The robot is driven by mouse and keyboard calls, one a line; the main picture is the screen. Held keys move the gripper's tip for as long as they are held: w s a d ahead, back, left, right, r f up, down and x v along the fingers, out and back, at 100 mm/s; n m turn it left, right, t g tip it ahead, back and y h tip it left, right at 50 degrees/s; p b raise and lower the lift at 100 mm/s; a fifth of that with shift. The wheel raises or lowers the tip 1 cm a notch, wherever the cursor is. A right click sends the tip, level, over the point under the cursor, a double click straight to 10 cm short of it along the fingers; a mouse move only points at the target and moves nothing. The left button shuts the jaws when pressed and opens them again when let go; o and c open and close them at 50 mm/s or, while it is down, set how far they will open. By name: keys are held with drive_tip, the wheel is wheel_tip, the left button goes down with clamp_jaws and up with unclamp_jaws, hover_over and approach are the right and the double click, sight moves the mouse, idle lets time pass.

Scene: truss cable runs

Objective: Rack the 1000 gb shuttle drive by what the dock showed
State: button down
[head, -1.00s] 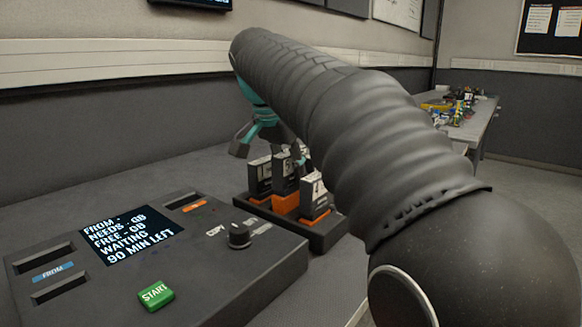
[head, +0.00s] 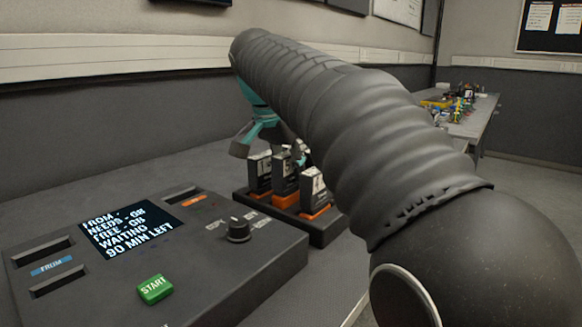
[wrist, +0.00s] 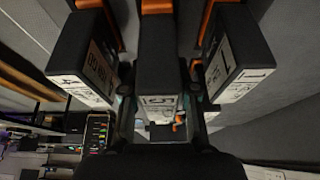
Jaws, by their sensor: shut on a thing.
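My gripper (wrist: 157,100) is shut on the middle drive (wrist: 158,65), a dark upright cartridge with a white label, in the wrist view. One finger is on each side of it. A left drive (wrist: 85,58) and a right drive (wrist: 236,52) stand close on either side. The labels are too small or turned to read surely. In the head view the drives stand in a dark rack (head: 325,232) with orange parts, and my arm hides part of it. The dock (head: 215,285) is in front, its screen (head: 128,228) reading FROM -, NEEDS - GB, FREE - GB, WAITING, 90 MIN LEFT.
The dock has a green START button (head: 155,289), a black knob (head: 238,230) and slots that look empty. A wall runs behind the grey bench. Another table (head: 470,115) with small coloured items stands at the far right. Neighbouring drives leave little room around my fingers.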

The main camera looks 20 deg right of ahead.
drive_tip(key=shift+f+b, duration=0.35)
drive_tip(key=shift+f, duration=0.25)
idle(0.5)
drive_tip(key=c, duration=0.8)
unclamp_jaws()
drive_tip(key=shift+o, duration=0.2)
drive_tip(key=shift+o, duration=1.4)
